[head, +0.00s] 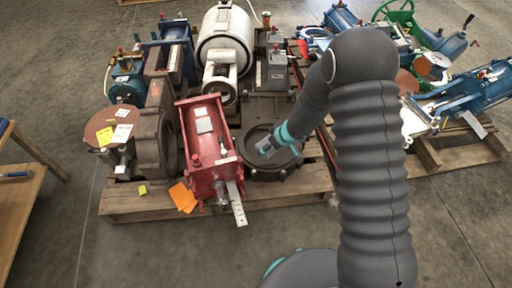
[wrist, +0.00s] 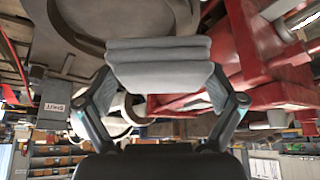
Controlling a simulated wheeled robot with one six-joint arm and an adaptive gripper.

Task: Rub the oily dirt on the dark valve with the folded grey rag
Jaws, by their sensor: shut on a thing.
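The dark valve (head: 266,170) lies on the front pallet, right of the red machine, with a round flange facing up. In the wrist view its round dark part (wrist: 80,18) fills the upper left. My gripper (head: 268,147) is over the flange. In the wrist view my gripper (wrist: 160,82) is shut on the folded grey rag (wrist: 160,55), whose layered folds show between the two fingers. The rag appears close to the valve; I cannot tell if it touches. I cannot make out the oily dirt; the rag and gripper cover part of the flange.
The red machine (head: 205,140) stands close on the left of the valve. A second pallet (head: 450,150) with blue machines is at the right.

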